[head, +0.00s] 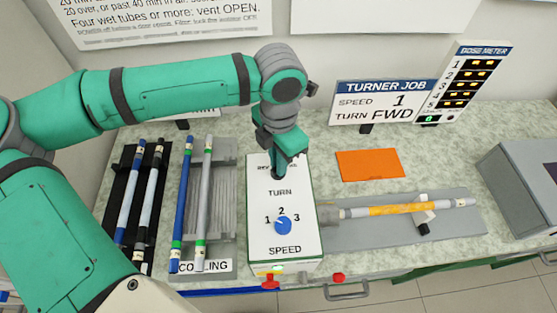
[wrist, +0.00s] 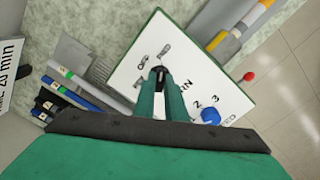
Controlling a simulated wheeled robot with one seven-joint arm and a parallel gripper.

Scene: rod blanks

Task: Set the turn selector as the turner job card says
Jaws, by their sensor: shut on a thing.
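The turner job card (head: 381,102) stands at the back and reads SPEED 1, TURN FWD. The white control box (head: 262,205) stands on the bench below my arm; its face also shows in the wrist view (wrist: 128,75). My gripper (head: 277,174) is over the upper part of this face, with its fingertips (wrist: 160,72) shut on the small dark turn selector (wrist: 160,69). The jaws hide most of the selector and part of its labels, so I cannot tell its setting. The blue speed knob (head: 283,227) sits lower, below the numbers 1, 2, 3.
Left of the box are a cooling rack (head: 226,188) and a black rack (head: 117,190) holding rods. Right of it, a rod with an orange section (head: 390,209) lies on the grey turner bed (head: 350,237). An orange sheet (head: 370,164) and dose meter (head: 468,80) are behind.

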